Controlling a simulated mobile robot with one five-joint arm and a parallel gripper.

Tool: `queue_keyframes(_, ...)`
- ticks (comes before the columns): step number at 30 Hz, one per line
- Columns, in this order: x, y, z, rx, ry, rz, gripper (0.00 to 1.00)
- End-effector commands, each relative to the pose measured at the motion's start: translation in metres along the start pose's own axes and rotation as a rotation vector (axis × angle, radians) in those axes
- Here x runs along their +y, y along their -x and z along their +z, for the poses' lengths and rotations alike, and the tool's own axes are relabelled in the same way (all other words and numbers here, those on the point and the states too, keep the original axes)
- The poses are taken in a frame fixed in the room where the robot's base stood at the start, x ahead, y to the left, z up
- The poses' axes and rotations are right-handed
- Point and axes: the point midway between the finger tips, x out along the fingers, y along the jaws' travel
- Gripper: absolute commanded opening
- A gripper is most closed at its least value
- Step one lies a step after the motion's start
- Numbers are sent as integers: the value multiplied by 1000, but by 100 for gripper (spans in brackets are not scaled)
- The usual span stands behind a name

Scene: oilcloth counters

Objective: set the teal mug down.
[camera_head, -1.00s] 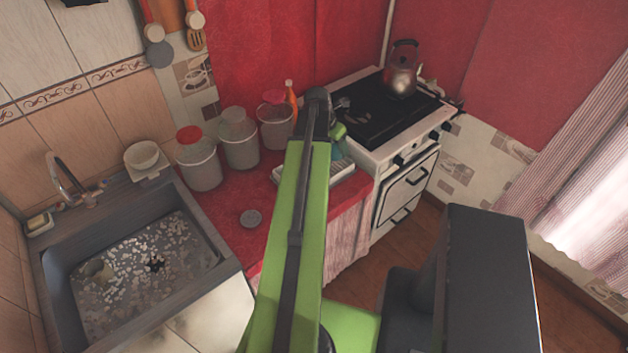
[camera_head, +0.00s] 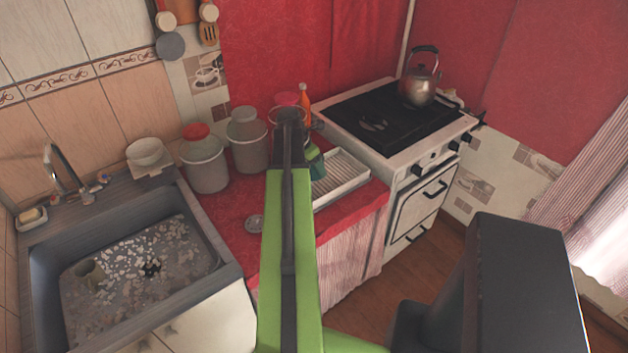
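A small part of the teal mug (camera_head: 318,168) shows just right of the end of my green arm, in front of the white ribbed rack. The rest of it is hidden behind my arm. A green piece just above it looks like part of my own wrist. My gripper's fingers are hidden, so I cannot tell whether they are closed on the mug. I also cannot tell whether the mug touches the rack or the counter.
The white ribbed rack (camera_head: 345,182) lies on the red counter (camera_head: 231,205). Lidded canisters (camera_head: 207,165) stand at the back left. A sink (camera_head: 130,275) is at left, a stove (camera_head: 385,125) with a kettle (camera_head: 419,88) at right.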

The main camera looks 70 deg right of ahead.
Motion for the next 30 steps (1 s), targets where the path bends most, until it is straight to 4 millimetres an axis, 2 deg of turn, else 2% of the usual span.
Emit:
queue_keyframes(4, 0, -6, -3, 0, 0, 0, 5)
queue_keyframes(9, 0, -35, -14, 0, 1, 0, 5)
queue_keyframes(11, 0, -40, -17, 0, 1, 0, 5)
queue_keyframes(18, 0, -36, -15, 0, 1, 0, 5)
queue_keyframes(22, 0, -40, -17, 0, 2, 1, 5)
queue_keyframes(23, 0, -39, -17, 0, 2, 1, 67)
queue_keyframes(27, 0, -39, -17, 0, 2, 1, 85)
queue_keyframes(30, 0, -38, -17, 0, 2, 1, 86)
